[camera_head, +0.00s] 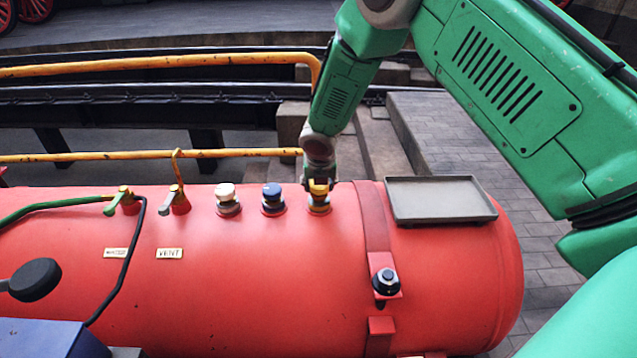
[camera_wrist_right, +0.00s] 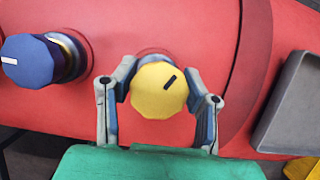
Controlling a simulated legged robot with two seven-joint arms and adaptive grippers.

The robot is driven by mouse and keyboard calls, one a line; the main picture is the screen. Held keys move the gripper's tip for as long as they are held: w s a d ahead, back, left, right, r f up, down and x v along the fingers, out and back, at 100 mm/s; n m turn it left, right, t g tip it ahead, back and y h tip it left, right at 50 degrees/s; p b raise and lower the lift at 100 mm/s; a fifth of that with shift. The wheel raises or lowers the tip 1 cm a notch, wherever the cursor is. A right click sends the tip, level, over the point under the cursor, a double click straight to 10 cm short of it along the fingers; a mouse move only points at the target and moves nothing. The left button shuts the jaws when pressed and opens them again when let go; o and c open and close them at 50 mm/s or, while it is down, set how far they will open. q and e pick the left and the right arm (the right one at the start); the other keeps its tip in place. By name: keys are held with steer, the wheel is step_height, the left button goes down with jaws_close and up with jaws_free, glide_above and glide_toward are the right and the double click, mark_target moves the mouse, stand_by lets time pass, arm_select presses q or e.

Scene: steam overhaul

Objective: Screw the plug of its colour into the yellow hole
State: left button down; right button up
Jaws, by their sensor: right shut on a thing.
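The yellow plug (camera_head: 318,190) stands at the rightmost of three fittings on top of the red boiler. In the right wrist view the yellow plug (camera_wrist_right: 159,90) has a faceted head with a dark mark. My right gripper (camera_head: 318,182) comes down on it from above and is shut on it, with a finger on either side in the wrist view (camera_wrist_right: 160,98). The yellow hole is hidden beneath the plug, and how deep the plug sits cannot be told. My left gripper is not in view.
A blue plug (camera_head: 272,192) and a white plug (camera_head: 226,193) stand to the left on the red boiler (camera_head: 250,270). A grey tray (camera_head: 440,203) lies empty to the right, past a red band. Two valve levers stand further left, and a yellow rail (camera_head: 100,157) runs behind.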

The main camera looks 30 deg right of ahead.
steer(key=shift+f, duration=0.5)
stand_by(0.6)
steer(key=shift+p, duration=0.3)
steer(key=o, duration=1.5)
steer(key=shift+c, duration=0.2)
steer(key=shift+c, duration=0.6)
steer(key=n+y+p, duration=0.1)
steer(key=n+p, duration=0.2)
steer(key=p, duration=0.2)
steer(key=n+y+p, duration=0.1)
steer(key=n+p, duration=0.2)
steer(key=p, duration=0.2)
steer(key=shift+r+t, duration=0.2)
steer(key=shift+t, duration=0.1)
steer(key=shift+d+f+n+y, duration=0.1)
steer(key=shift+f+n+y, duration=0.1)
steer(key=shift+n+y, duration=0.15)
